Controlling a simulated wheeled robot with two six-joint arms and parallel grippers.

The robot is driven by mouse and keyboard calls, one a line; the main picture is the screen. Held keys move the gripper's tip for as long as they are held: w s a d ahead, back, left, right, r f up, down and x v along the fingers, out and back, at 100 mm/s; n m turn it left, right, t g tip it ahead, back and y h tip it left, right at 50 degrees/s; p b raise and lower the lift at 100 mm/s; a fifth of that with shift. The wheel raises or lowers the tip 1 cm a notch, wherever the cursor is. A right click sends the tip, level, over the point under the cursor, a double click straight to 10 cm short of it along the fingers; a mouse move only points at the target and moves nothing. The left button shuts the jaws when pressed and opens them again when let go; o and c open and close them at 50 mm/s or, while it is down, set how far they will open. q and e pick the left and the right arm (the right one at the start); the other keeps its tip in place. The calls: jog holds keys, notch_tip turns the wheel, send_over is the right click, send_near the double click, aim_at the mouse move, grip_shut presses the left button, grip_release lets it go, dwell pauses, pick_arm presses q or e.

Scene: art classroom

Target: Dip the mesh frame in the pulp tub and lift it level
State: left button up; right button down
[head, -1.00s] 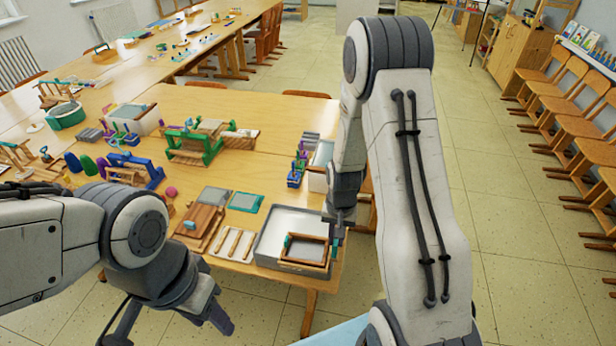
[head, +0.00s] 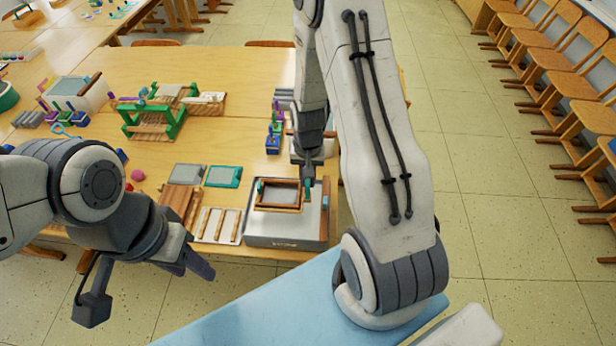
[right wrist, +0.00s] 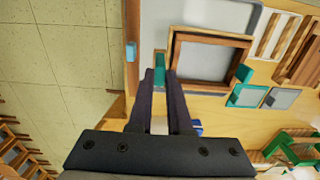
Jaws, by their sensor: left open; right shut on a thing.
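The mesh frame (head: 278,208) is a brown wooden rectangle with grey mesh and teal handles. My right gripper (head: 308,184) is shut on its right-hand teal handle, which also shows between the fingertips in the right wrist view (right wrist: 160,66). The frame looks roughly level and appears raised over the far left part of the grey pulp tub (head: 285,241). The exact gap above the tub cannot be told. The tub's pale inside shows beside and below the frame. My left gripper (head: 145,284) is open and empty, in front of the table's edge.
Left of the tub lies a pale slatted rack (head: 218,225), with brown boards (head: 180,205) beyond it. Grey and teal-edged screens (head: 223,176) lie behind. A green loom (head: 152,122) stands farther back.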

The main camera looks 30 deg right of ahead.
aim_at(308, 184)
jog(key=shift+s+f+b, duration=0.1)
jog(key=shift+f+b, duration=1.15)
jog(key=shift+f, duration=0.45)
jog(key=shift+f+b, duration=2.5)
jog(key=shift+f, duration=0.9)
jog(key=shift+r, duration=0.2)
jog(key=shift+r+p, duration=3.05)
jog(key=shift+r, duration=0.4)
